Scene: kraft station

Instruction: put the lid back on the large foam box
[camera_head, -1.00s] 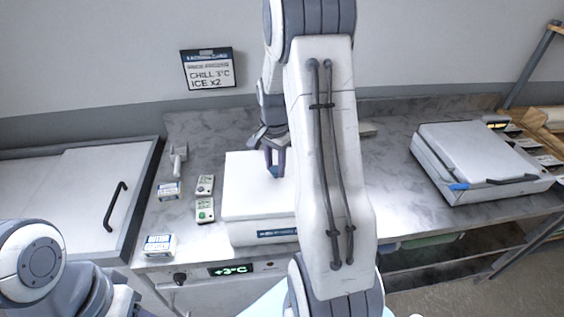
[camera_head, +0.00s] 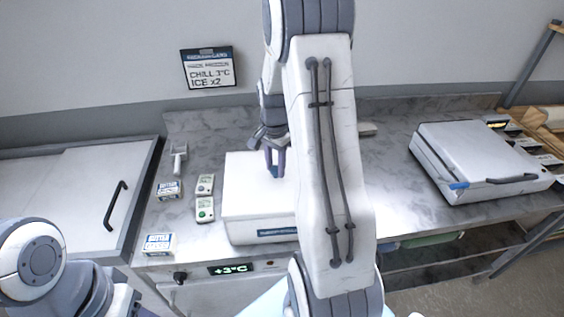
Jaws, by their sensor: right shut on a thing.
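The large white foam box (camera_head: 258,226) stands at the middle of the counter, with a dark label on its front. Its white lid (camera_head: 248,185) lies on top and looks about level. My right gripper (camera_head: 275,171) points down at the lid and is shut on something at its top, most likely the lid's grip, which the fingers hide. My right arm covers the right part of the box and lid, so the fit there cannot be seen. My left arm shows at the lower left, but its gripper is out of view.
Two small devices (camera_head: 204,209) and two labelled packs (camera_head: 159,244) lie left of the box, with a scoop (camera_head: 178,160) behind. A grey-white case (camera_head: 480,162) stands at the right. A closed chest lid with a handle (camera_head: 115,205) is at the far left.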

